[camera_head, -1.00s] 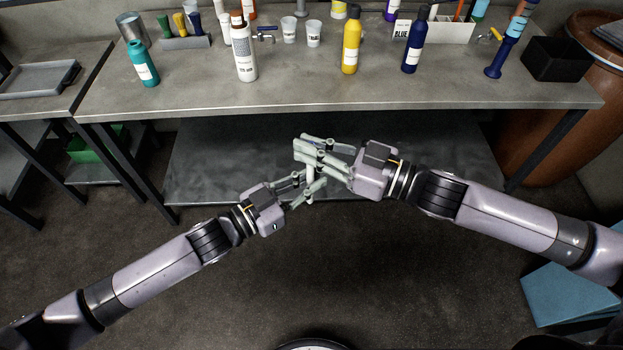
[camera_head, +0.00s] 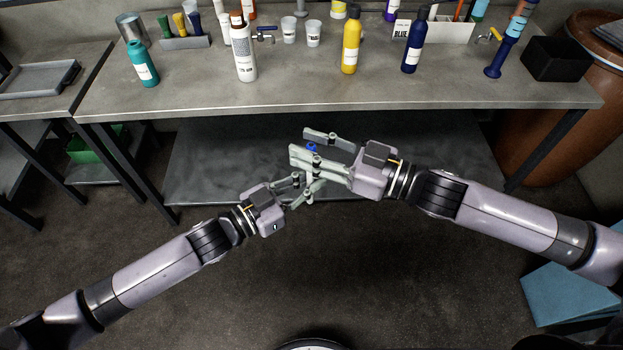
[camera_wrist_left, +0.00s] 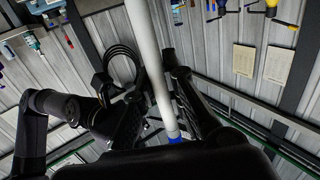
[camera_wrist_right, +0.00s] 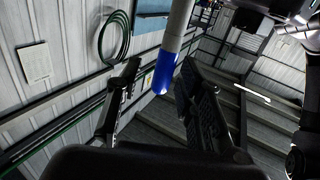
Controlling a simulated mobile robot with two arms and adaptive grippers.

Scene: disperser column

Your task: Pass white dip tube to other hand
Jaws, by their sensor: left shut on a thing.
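The white dip tube (camera_wrist_left: 147,50) runs between the fingers of my left gripper (camera_head: 297,190), which is shut on it. A blue part of the tube (camera_wrist_left: 173,134) shows low in the left wrist view. In the head view a blue bit of the tube (camera_head: 311,147) shows between the fingers of my right gripper (camera_head: 303,144), and most of its white length is hidden or hard to make out. My right gripper is open. In the right wrist view the tube's blue end (camera_wrist_right: 165,75) hangs between its spread fingers, with gaps visible.
Both grippers are in front of the grey workbench (camera_head: 300,92). On it stand a teal bottle (camera_head: 142,64), a white bottle (camera_head: 244,55), a yellow bottle (camera_head: 351,45) and a dark blue bottle (camera_head: 413,45). A lower shelf (camera_head: 220,150) lies beyond the grippers. The floor nearer me is clear.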

